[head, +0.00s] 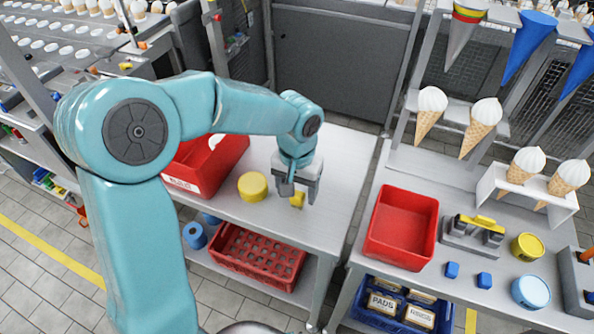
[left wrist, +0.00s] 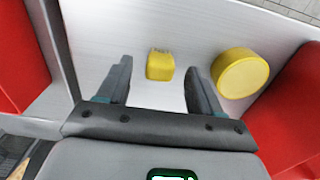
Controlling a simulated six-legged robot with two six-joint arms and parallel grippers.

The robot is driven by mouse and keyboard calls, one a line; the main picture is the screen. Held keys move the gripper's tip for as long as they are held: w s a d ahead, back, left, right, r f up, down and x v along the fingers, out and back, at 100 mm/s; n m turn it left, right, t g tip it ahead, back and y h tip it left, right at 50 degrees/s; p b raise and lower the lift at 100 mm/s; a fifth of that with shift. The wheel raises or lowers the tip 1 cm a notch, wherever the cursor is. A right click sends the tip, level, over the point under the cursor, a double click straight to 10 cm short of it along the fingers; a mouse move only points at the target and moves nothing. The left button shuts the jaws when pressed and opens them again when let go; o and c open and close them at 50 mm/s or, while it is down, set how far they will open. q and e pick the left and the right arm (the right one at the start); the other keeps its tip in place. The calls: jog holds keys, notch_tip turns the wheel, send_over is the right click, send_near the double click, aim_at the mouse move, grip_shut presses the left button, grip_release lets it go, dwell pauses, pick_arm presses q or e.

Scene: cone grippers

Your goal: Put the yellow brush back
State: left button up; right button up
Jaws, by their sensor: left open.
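The yellow brush (head: 297,200) is a small yellow block on the grey-white left table, partly hidden by my gripper in the head view. In the left wrist view the brush (left wrist: 160,67) shows a paler, bristle-like edge at its far side. My left gripper (head: 299,189) is open and points down above it. In the left wrist view the left gripper (left wrist: 158,72) has its two fingers apart, with the brush between their tips in the picture. I cannot tell the remaining height. My right gripper is out of view.
A yellow round tub (head: 253,186) stands close left of the brush, with a red bin (head: 206,165) behind it. A gap separates the right table, which bears a red tray (head: 402,227), a grey holder with a yellow piece (head: 474,235) and ice-cream cones.

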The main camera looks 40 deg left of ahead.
aim_at(297, 195)
pick_arm(q)
notch_tip(297, 195, up, 10)
dwell(0.3)
jog(key=shift+s+f, duration=0.15)
jog(key=shift+s, duration=0.05)
